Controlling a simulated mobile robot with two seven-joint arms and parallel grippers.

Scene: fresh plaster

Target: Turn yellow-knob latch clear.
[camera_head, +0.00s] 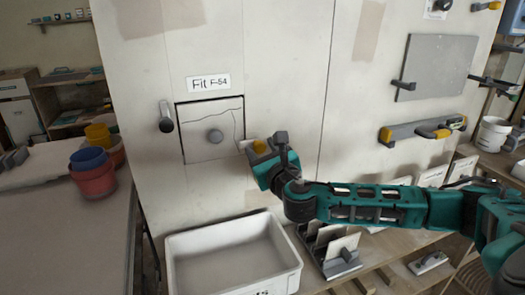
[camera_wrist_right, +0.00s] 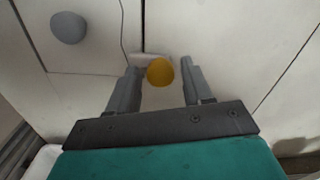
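The yellow-knob latch (camera_head: 258,146) sits at the right edge of a square hatch panel (camera_head: 200,150) in the pale wall. Its yellow knob (camera_wrist_right: 160,71) also shows in the right wrist view. My right gripper (camera_head: 266,155) is at this latch. In the wrist view the two fingers of my right gripper (camera_wrist_right: 158,82) stand apart on either side of the knob, with a gap on each side. Part of the latch is hidden behind the gripper in the head view. My left gripper is in neither view.
The panel has a round grey knob (camera_head: 215,136) and a dark-handled latch (camera_head: 166,118) at its left. A "Fit F-54" label (camera_head: 208,83) is above. A white tub (camera_head: 233,285) stands below.

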